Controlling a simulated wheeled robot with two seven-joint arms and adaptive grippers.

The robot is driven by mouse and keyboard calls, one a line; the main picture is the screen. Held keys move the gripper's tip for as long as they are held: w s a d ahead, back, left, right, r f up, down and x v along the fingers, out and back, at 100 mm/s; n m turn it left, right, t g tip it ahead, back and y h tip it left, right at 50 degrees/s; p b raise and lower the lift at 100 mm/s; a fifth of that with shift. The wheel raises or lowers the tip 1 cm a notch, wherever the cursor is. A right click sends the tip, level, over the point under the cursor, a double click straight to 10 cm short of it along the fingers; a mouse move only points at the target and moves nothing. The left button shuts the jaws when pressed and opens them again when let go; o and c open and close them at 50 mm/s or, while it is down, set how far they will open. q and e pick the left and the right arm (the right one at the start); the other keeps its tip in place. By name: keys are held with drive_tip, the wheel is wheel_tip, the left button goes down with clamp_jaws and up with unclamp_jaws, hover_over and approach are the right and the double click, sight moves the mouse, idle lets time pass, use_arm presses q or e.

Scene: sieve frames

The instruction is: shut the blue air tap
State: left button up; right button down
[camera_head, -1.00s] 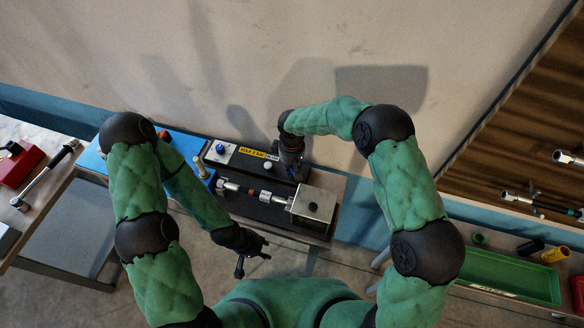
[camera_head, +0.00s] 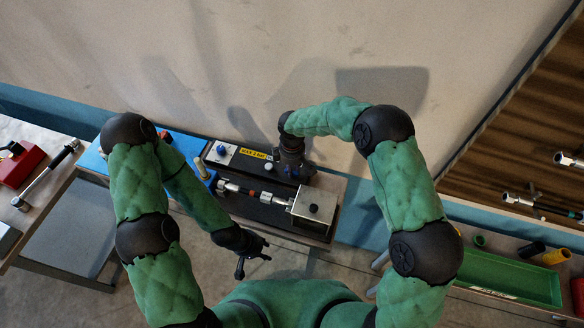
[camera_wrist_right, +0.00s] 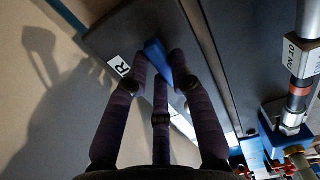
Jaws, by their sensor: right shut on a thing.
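The blue air tap (camera_wrist_right: 155,50) shows in the right wrist view as a blue piece between the dark fingers of my right gripper (camera_wrist_right: 160,65), which is shut on it. In the head view my right gripper (camera_head: 291,168) covers the tap, at the back of the bench rig, so the tap is hidden there. A white label (camera_wrist_right: 119,67) ending in "R" lies beside the fingers. My left gripper (camera_head: 252,262) is empty, with fingers spread, in front of the bench's front edge.
A dark panel with a yellow "MAX 2 BAR" label (camera_head: 254,153) and a blue-and-white knob (camera_head: 221,150) is left of my right gripper. A metal block (camera_head: 314,205) with a rod is in front. A green tray (camera_head: 505,278) is at right, a red box (camera_head: 18,165) far left.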

drive_tip(key=c, duration=1.1)
unclamp_jaws()
drive_tip(key=shift+o, duration=0.2)
wheel_tip(320, 180, up, 12)
